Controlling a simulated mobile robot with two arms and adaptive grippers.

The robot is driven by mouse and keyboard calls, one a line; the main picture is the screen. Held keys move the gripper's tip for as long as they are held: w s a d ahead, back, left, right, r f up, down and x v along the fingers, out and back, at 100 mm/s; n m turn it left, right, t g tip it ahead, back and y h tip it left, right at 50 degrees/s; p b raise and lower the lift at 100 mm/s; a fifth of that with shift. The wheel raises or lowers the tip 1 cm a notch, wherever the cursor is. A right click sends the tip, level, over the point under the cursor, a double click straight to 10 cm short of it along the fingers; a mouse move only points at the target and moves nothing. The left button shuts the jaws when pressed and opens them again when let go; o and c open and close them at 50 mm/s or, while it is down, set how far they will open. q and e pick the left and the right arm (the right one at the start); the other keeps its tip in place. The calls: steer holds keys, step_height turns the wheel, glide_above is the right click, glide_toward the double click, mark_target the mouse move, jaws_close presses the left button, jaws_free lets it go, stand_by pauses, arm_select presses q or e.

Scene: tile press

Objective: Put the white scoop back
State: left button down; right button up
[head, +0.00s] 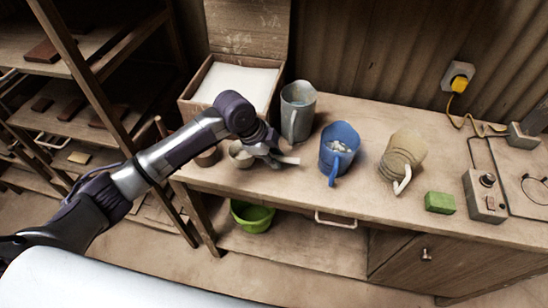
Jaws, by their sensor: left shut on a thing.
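My left gripper (266,156) is above the left part of the workbench, shut on a pale scoop. The scoop's rounded bowl (241,154) shows left of the fingers, and a pale strip like its handle end shows to their right. The fingers hide the middle of it. I cannot tell whether the scoop touches the bench top. An open wooden box (187,101) filled with white powder (236,82) stands behind the gripper, at the back left of the bench. My right gripper is not in view.
A grey jug (297,108) stands close behind the gripper. A blue jug (338,150), a beige jug (404,153) and a green block (440,202) stand to the right. A small brown cup (207,157) is left. Shelves (75,125) flank the bench; a green bowl (252,216) sits below.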

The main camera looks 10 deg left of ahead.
arm_select(q)
steer(key=shift+f, duration=0.6)
steer(key=shift+f, duration=0.1)
steer(key=c, duration=1)
jaws_free()
steer(key=b+v, duration=0.1)
steer(key=v, duration=1.1)
steer(key=shift+s+d, duration=0.1)
